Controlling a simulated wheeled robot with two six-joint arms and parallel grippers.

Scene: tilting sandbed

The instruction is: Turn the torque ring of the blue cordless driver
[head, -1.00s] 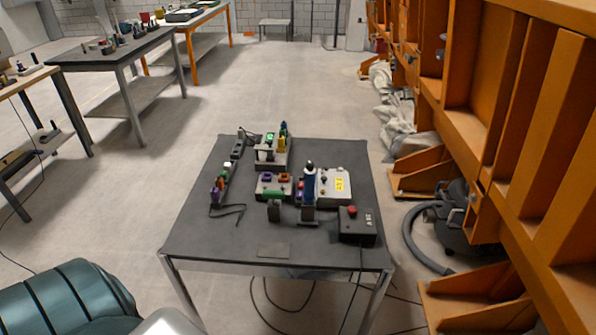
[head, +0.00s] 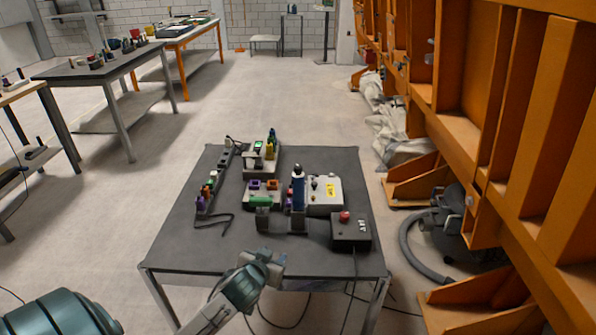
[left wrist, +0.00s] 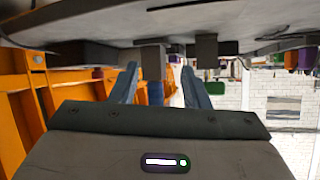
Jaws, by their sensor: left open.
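The blue cordless driver (head: 298,190) stands upright on the dark table (head: 180,245), held between dark grey blocks near the table's middle right. Its torque ring is too small to make out. My left gripper (head: 266,258) is open and empty at the table's front edge, in front of the driver and a little to its left. The left wrist view is upside down, with the table along the top. There the two fingers of the left gripper (left wrist: 160,84) are apart, and the blue driver (left wrist: 155,93) shows between them, farther off. My right gripper is not in view.
A black box with a red button (head: 351,232) stands right of the driver. A white box (head: 326,196) is behind it, and a green item (head: 260,202) lies left. Orange steel framing (head: 480,130) stands at the right.

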